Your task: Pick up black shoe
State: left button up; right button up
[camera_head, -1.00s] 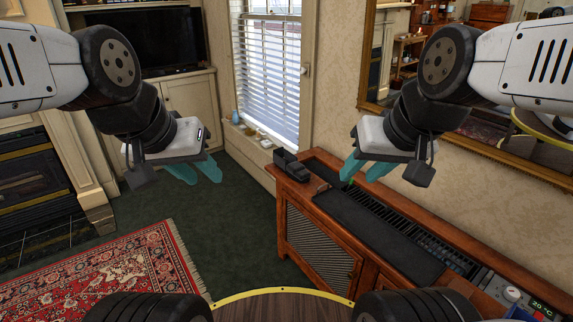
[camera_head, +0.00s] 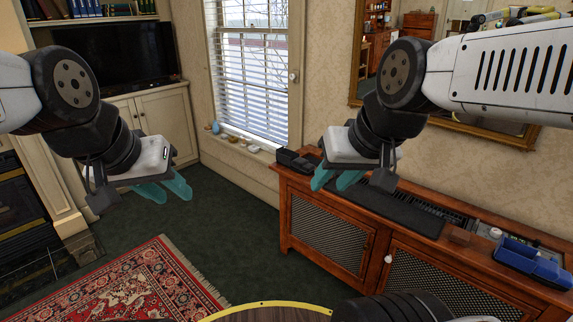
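A small black object (camera_head: 297,160) sits on the far left end of the wooden cabinet (camera_head: 330,238). It may be the black shoe, but it is too small to be sure. My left gripper (camera_head: 168,190) hangs over the green carpet, left of the cabinet, with its teal fingers apart and nothing between them. My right gripper (camera_head: 332,182) shows in front of the cabinet's left part, just right of and below the black object in the picture. Its teal fingers are apart and empty. My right gripper and arm hide part of the cabinet top.
A dark mat (camera_head: 395,212) and a blue object (camera_head: 533,262) lie on the cabinet top. A round table (camera_head: 265,313) with a yellow rim stands at the bottom edge. A red patterned rug (camera_head: 140,285) lies at left. Green carpet (camera_head: 225,225) between rug and cabinet is clear.

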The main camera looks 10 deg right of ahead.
aim_at(284, 156)
jog(key=i+j+z, duration=0.2)
jog(key=j, duration=0.5)
jog(key=j+z, duration=0.15)
jog(key=j, duration=0.55)
jog(key=i+j+z, duration=0.15)
jog(key=i+j, duration=0.2)
jog(key=i+j+z, duration=0.15)
jog(key=i+j, duration=0.15)
jog(key=j, duration=0.15)
jog(key=i+j+z, duration=0.15)
jog(key=i+j, duration=0.15)
jog(key=i+z, duration=0.15)
jog(key=i, duration=0.5)
jog(key=i+j+z, duration=0.15)
jog(key=i, duration=0.5)
